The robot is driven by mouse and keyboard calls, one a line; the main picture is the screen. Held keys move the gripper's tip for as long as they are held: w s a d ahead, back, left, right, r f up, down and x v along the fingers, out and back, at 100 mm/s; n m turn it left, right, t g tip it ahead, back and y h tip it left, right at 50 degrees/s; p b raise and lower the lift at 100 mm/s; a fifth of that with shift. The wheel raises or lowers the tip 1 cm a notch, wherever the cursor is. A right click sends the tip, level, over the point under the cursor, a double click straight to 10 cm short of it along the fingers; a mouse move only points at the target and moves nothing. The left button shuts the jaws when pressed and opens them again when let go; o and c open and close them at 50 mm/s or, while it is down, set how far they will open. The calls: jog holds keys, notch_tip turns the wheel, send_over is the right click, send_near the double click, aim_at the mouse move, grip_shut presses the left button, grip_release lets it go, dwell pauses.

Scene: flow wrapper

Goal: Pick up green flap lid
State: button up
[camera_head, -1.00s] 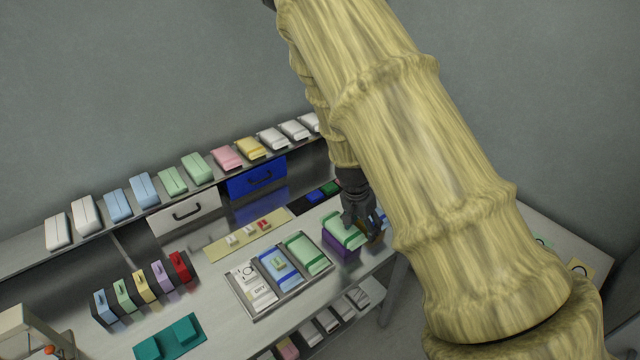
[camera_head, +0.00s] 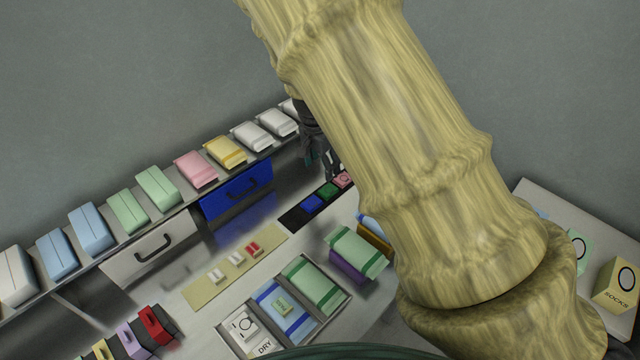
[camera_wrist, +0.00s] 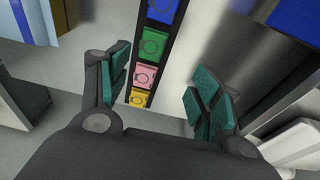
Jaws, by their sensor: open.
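The green flap lid (camera_head: 327,191) looks like a small green square piece in a dark strip, between a blue piece (camera_head: 312,203) and a pink piece (camera_head: 342,180). In the wrist view the green lid (camera_wrist: 152,46) shows a round raised ring, with the pink piece (camera_wrist: 144,76) and a yellow piece (camera_wrist: 138,98) below it. My gripper (camera_wrist: 160,82) is open and empty, with the row of pieces showing between its fingers. In the head view my gripper (camera_head: 331,168) is near the strip's far end, partly hidden by my arm.
A purple box with a green wrapped pack (camera_head: 358,250) on it stands right of the strip. A tray (camera_head: 323,323) with packs lies in front. A sloped shelf of packs and a blue drawer (camera_head: 236,191) stand behind and left.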

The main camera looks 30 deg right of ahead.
aim_at(328, 190)
jog(key=shift+s+f+p, duration=0.45)
jog(key=shift+s+f, duration=0.25)
jog(key=shift+f, duration=0.3)
jog(key=shift+s+d+f, duration=0.1)
jog(key=shift+s, duration=0.25)
jog(key=shift+d+f, duration=0.1)
jog(key=shift+f, duration=0.15)
jog(key=shift+w+f+p, duration=0.4)
jog(key=shift+w+f, duration=0.5)
jog(key=shift+f, duration=0.3)
jog(key=shift+s+d+f+p, duration=0.45)
jog(key=shift+s+f+p, duration=0.25)
jog(key=shift+p, duration=0.1)
jog(key=shift+w+d+f+p, duration=0.1)
jog(key=shift+w+f+p, duration=0.1)
jog(key=shift+f, duration=0.55)
jog(key=shift+w+d+f+p, duration=0.1)
jog(key=shift+w+f+p, duration=0.05)
jog(key=shift+f, duration=0.55)
jog(key=shift+s, duration=0.1)
